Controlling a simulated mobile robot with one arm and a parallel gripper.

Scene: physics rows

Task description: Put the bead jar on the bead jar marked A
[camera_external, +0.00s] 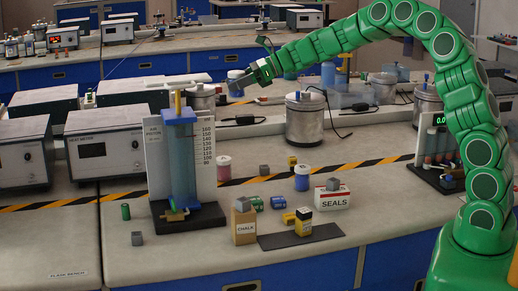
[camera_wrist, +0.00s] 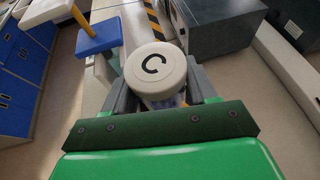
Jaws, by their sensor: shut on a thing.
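My gripper (camera_external: 241,79) is raised above the bench, to the right of the tall blue column. It is shut on a bead jar (camera_wrist: 155,66), whose white round lid bears a black C in the wrist view. The jar's body is mostly hidden there; in the external view a small bluish body (camera_external: 236,90) shows below the fingers. A blue jar (camera_external: 302,179) with a pale lid stands farther right, behind the SEALS box. No letter A is readable on either lid.
The blue column (camera_external: 180,160) with its scale board stands left of the pink jar. A CHALK box (camera_external: 244,226), a SEALS box (camera_external: 331,200), small blocks and cylinders crowd the bench's front. A metal canister (camera_external: 305,120) stands behind. Striped tape crosses the bench.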

